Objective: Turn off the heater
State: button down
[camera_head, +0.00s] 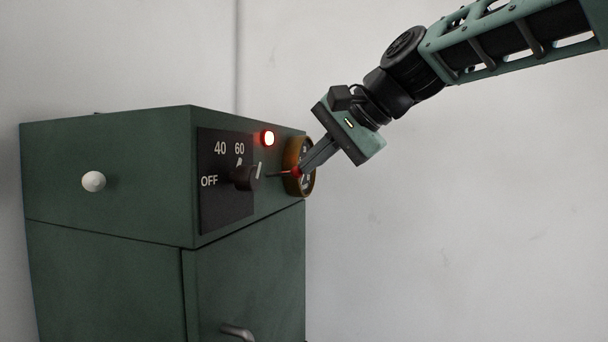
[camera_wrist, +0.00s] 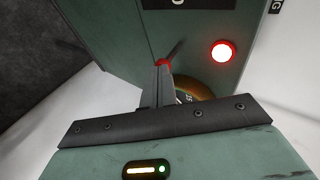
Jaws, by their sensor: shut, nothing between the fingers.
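The heater (camera_head: 110,210) is a dark green cabinet on the left. Its black dial plate (camera_head: 222,212) reads OFF, 40 and 60, with a black knob (camera_head: 244,178) on it. I cannot surely read the knob's setting. A red lamp (camera_head: 268,138) is lit, also in the wrist view (camera_wrist: 223,51). A thin dark rod (camera_head: 279,174) with a red end (camera_head: 296,171) stands out from the front. My gripper (camera_head: 301,170) is shut and empty, its tips at the red end, also in the wrist view (camera_wrist: 161,72). I cannot tell whether they touch.
A round brass-rimmed gauge (camera_head: 291,155) sits right beside and partly behind my fingers, close to them. A white round knob (camera_head: 93,181) is on the heater's left side. A grey handle (camera_head: 237,332) sticks out lower down. The space right of the heater is free, before a pale wall (camera_head: 480,220).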

jog(key=f+t+y+b, duration=0.1)
jog(key=y+b, duration=0.1)
jog(key=b, duration=0.3)
jog(key=y+b, duration=0.1)
jog(key=b, duration=0.4)
jog(key=shift+d+f+m+t+y, duration=0.2)
jog(key=shift+f+m+t+y, duration=0.1)
jog(key=shift+f+t+y, duration=0.1)
jog(key=shift+s, duration=0.1)
